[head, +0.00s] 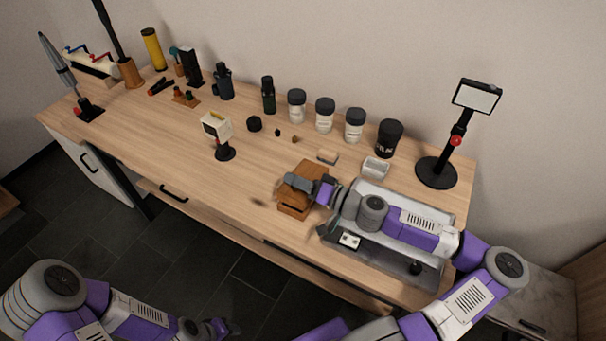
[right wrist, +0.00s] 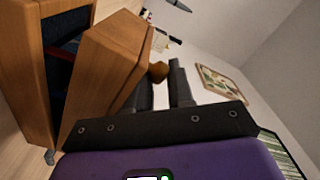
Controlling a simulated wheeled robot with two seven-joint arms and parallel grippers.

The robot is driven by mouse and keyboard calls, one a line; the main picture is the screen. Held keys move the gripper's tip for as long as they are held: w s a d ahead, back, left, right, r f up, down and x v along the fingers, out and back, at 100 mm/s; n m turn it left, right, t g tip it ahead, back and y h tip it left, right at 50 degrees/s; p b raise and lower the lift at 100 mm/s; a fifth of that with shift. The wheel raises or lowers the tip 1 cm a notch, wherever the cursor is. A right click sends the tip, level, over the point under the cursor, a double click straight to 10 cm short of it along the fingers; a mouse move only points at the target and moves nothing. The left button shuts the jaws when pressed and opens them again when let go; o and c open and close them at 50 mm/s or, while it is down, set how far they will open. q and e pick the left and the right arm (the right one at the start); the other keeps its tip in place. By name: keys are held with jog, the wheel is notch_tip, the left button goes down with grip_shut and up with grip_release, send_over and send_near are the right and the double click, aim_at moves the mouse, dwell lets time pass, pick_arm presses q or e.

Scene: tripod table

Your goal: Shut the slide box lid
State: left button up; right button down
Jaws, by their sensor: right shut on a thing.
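The wooden slide box (head: 291,209) sits on the table near the front edge, right of centre. In the right wrist view the box (right wrist: 24,70) shows at the left, with its lid (right wrist: 112,62) tilted up and a dark gap between them. A small round wooden knob (right wrist: 158,71) on the lid sits between the fingers of my right gripper (right wrist: 163,88), which is shut on it. In the head view my right gripper (head: 292,183) is over the box and hides part of it. My left gripper (head: 222,327) is low at the bottom edge, away from the box; its jaws are unclear.
A grey tray (head: 432,277) lies under my right forearm. A screen on a black stand (head: 437,172) is at the back right. Several dark-capped jars (head: 325,120) line the back. A small boxy device on a stand (head: 224,153) is left of the box. The front left tabletop is clear.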

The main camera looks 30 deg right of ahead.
pick_arm(q)
jog(key=shift+s+f, duration=0.2)
jog(key=shift+s, duration=0.2)
pick_arm(e)
jog(key=shift+s+a+f, duration=0.4)
jog(key=shift+a+f, duration=0.05)
jog(key=shift+a, duration=0.2)
jog(key=c, duration=1.1)
grip_release()
jog(key=shift+s+a+r, duration=0.1)
jog(key=shift+s, duration=0.05)
pick_arm(q)
jog(key=shift+s, duration=0.1)
pick_arm(e)
jog(key=shift+o, duration=0.2)
